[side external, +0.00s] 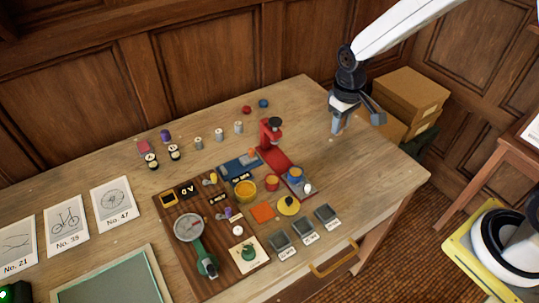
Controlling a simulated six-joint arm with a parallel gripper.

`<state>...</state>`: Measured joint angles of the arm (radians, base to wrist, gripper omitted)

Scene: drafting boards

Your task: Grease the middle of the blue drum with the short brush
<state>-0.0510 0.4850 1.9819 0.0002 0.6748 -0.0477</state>
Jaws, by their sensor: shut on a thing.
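My gripper (355,117) is at the upper right, above the table's right part, apart from the items on the table. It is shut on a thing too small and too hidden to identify. I cannot tell for certain which thing is the short brush; small yellow-handled (212,178) and purple-handled (228,213) tools lie on the brown board.
The red stand (271,135) rises behind the blue piece. A round gauge-like tool (190,229) lies on the brown board (180,262). Cardboard boxes (410,95) stand beyond the table. The table's right end is clear.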

